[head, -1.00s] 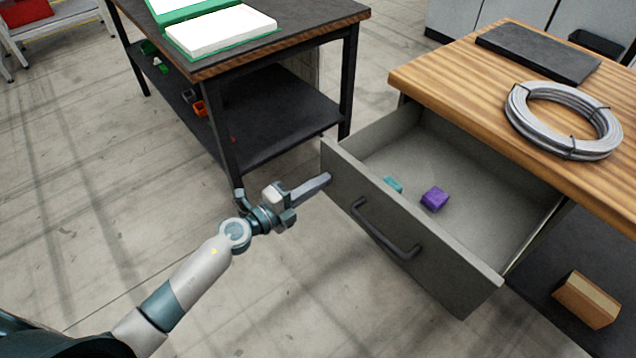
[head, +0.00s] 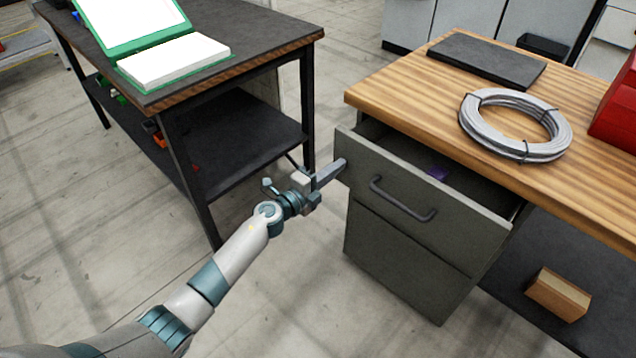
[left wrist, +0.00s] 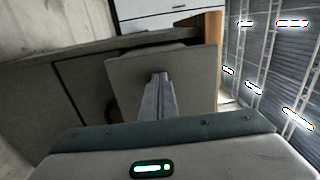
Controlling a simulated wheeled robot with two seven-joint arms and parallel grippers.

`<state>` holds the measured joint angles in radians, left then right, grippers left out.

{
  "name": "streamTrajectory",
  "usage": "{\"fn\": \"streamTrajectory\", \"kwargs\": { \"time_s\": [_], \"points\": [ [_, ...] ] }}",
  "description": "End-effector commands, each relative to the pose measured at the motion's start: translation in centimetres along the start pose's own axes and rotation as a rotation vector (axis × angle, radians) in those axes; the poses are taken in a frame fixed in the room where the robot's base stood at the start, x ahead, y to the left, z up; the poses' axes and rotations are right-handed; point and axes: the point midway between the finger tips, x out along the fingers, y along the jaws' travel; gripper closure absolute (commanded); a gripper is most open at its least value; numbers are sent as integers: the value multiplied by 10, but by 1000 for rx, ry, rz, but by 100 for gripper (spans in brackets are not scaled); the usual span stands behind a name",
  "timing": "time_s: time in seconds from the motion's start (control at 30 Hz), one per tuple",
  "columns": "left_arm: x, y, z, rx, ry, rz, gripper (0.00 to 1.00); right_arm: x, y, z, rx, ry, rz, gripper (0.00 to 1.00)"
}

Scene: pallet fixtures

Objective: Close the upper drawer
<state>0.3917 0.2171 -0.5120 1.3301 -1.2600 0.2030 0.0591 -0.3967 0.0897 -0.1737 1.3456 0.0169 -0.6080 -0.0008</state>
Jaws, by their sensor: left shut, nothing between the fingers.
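My right gripper is in neither view.
The wooden worktop (head: 400,88) holds a coil of grey cable (head: 480,125), a dark flat slab (head: 487,58) and a red object (head: 617,110). A dark table (head: 255,50) stands to the left. A cardboard box (head: 558,293) lies on the low shelf at right.

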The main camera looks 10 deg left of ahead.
Motion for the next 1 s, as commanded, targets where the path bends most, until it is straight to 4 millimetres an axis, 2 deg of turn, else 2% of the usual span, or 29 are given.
{"fn": "streamTrajectory", "kwargs": {
  "time_s": [0.03,0.27,0.47,0.7,1.0],
  "points": [
    [11,3,-1,1,1,0,100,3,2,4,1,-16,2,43],
    [49,3,0,0,0,0,100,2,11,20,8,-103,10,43],
    [79,4,0,0,-1,0,100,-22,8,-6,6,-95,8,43],
    [110,4,0,0,0,0,100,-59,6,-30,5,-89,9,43],
    [129,2,0,-1,0,1,100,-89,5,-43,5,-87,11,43]
  ]
}}
